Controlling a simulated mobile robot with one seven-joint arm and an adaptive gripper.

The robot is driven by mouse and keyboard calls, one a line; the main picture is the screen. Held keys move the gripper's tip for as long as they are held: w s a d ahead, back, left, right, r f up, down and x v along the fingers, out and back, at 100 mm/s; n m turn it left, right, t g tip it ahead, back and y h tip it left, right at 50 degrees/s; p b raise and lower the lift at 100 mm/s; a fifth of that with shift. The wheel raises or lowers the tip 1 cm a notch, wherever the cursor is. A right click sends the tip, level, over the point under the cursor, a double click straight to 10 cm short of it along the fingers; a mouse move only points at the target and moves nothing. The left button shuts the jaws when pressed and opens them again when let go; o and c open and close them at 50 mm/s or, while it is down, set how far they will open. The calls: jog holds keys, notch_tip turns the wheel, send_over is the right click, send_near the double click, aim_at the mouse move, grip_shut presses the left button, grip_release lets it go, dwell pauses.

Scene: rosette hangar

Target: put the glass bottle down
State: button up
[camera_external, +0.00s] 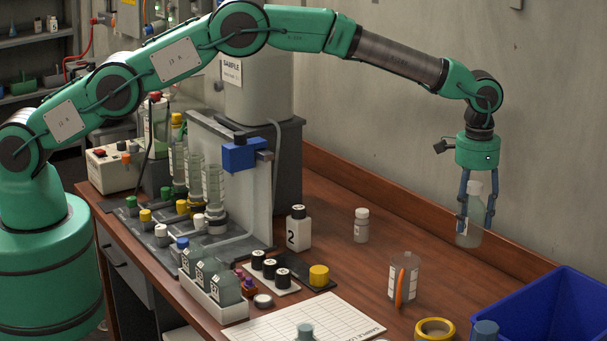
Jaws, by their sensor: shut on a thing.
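My gripper (476,200) points down at the right side of the external view. Its two dark blue fingers are shut on the glass bottle (468,236), a clear greenish bottle with a pale cap, a label and some liquid. The bottle hangs upright. It appears to be above the wooden table (345,268), near the back wall, but the exact gap below it is hard to tell.
A blue bin (563,312) is at the right, with a yellow tape roll (435,329) beside it. A beaker (403,277) with an orange item, a small white bottle (361,225) and a bottle marked 2 (298,228) stand left of the held bottle. Bare tabletop lies between them.

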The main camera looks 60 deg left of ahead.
aim_at(468, 235)
jog(key=shift+f, duration=2.4)
jog(key=shift+f, duration=0.15)
notch_tip(468, 235, down, 6)
jog(key=shift+a, duration=0.1)
jog(key=shift+f, duration=1.9)
jog(key=shift+f, duration=0.15)
jog(key=o, duration=1.3)
